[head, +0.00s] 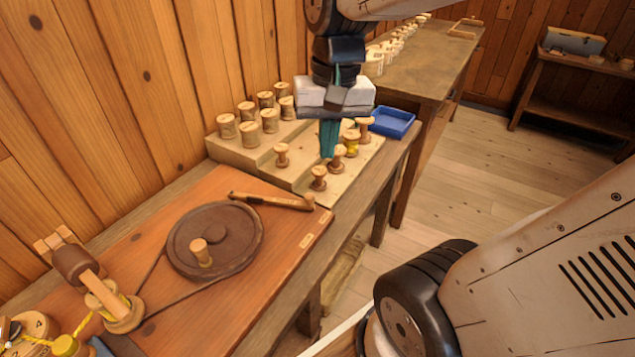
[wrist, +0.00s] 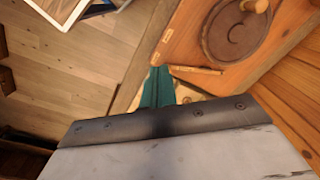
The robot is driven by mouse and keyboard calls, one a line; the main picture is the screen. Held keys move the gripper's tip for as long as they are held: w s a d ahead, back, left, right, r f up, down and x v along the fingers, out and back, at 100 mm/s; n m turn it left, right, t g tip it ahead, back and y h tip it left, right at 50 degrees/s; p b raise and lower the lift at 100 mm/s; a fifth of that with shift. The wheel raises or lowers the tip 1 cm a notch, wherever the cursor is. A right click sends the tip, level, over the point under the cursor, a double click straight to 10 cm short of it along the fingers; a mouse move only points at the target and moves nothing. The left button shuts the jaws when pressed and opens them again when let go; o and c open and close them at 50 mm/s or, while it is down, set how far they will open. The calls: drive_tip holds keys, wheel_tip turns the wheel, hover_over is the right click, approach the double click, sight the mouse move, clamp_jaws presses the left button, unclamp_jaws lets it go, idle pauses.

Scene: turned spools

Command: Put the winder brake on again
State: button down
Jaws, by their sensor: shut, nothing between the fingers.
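The winder stands on an orange-brown board, with a dark round wheel (head: 232,238) that has a wooden knob on top. It also shows in the wrist view (wrist: 222,45). A wooden lever (head: 275,201), which looks like the brake, lies at the wheel's far edge. Its left end is close to the rim; I cannot tell whether they touch. The lever also shows in the wrist view (wrist: 197,70), just beyond my fingertips. My gripper (head: 328,154) points down over the stepped spool rack, right of and beyond the lever. Its teal fingers (wrist: 157,72) are shut and empty.
The stepped rack (head: 235,152) holds several wooden spools, some close around my fingers. A blue tray (head: 392,122) sits at the bench's far end. A belt runs from the wheel to a spindle (head: 120,310) at left. The board's front right is clear.

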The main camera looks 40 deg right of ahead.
drive_tip(key=w+d+f+m+g+y, duration=0.1)
drive_tip(key=w+d+f+m+y, duration=0.1)
drive_tip(key=w+d+f+m, duration=0.8)
drive_tip(key=w+d+f, duration=0.1)
drive_tip(key=w+d, duration=0.2)
drive_tip(key=shift+w+f, duration=0.15)
drive_tip(key=shift+w, duration=0.25)
drive_tip(key=x, duration=0.9)
drive_tip(key=shift+s+f, duration=0.1)
drive_tip(key=shift+f, duration=0.25)
drive_tip(key=shift+s+a+f, duration=0.1)
drive_tip(key=shift+s+a, duration=0.05)
drive_tip(key=shift+a, duration=0.45)
drive_tip(key=shift+s+a+f, duration=0.1)
drive_tip(key=shift+s+a, duration=0.05)
drive_tip(key=shift+a, duration=0.45)
drive_tip(key=shift+s+a, duration=0.2)
drive_tip(key=shift+a, duration=0.55)
drive_tip(key=shift+a+f, duration=0.1)
